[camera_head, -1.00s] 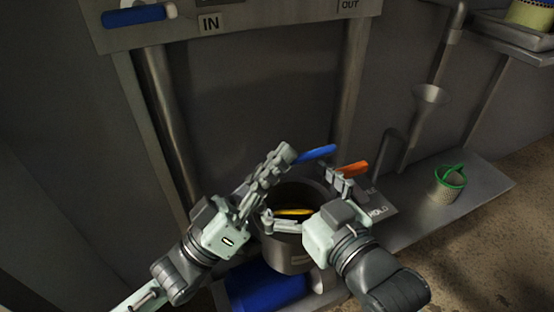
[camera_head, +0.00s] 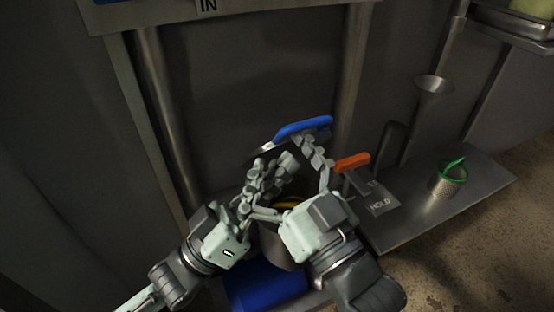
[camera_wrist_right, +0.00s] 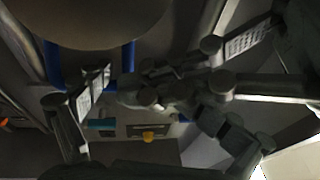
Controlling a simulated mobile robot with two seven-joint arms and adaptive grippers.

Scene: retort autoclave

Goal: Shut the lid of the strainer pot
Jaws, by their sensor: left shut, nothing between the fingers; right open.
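The strainer pot (camera_head: 272,243) is a dark round pot below my two grippers in the head view. Something yellow (camera_head: 288,203) shows inside its open mouth. Its lid (camera_head: 262,154), a grey disc with a blue handle (camera_head: 303,128), stands raised and tilted behind the mouth, partly hidden. In the right wrist view a large round disc (camera_wrist_right: 95,22), apparently the lid, hangs at the top. My left gripper (camera_head: 283,166) is shut and empty, near the lid's near side; contact is unclear. My right gripper (camera_head: 284,178) is open above the pot, one finger close to the blue handle.
An orange handle (camera_head: 352,162) and a HOLD plate (camera_head: 381,202) are just right of the pot. A green-handled basket (camera_head: 449,179) stands on the metal shelf (camera_head: 425,215). A funnel pipe (camera_head: 433,88) rises behind.

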